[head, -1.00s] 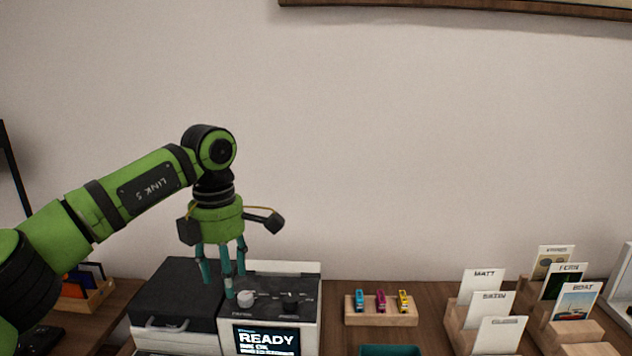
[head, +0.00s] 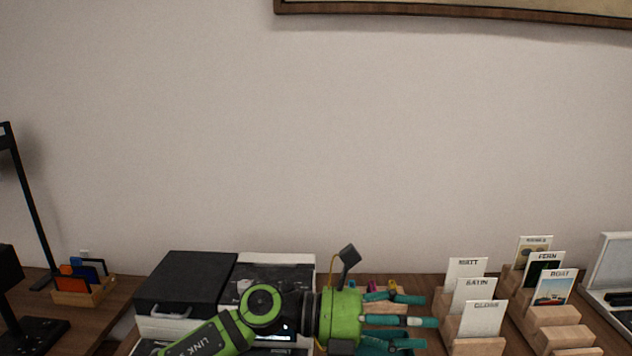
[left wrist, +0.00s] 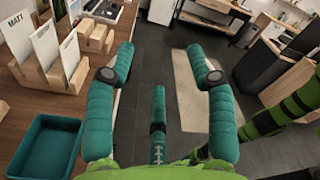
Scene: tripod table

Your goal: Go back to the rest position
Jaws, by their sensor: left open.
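My left gripper (head: 430,321) has a green body and teal fingers. In the head view it lies low over the table, pointing right, in front of the machine and the small wooden block. In the left wrist view the left gripper (left wrist: 160,62) has its teal fingers spread with nothing between them, and floor shows beyond. My right gripper is not in view. A green and black arm part (left wrist: 285,115), apparently mine, shows at the right of the left wrist view.
Wooden card holders (head: 478,347) with name and picture cards stand right of the gripper. The machine (head: 276,262) and black-lidded case (head: 187,283) are behind my left arm. A teal tray (left wrist: 45,147) sits near the table edge in the left wrist view.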

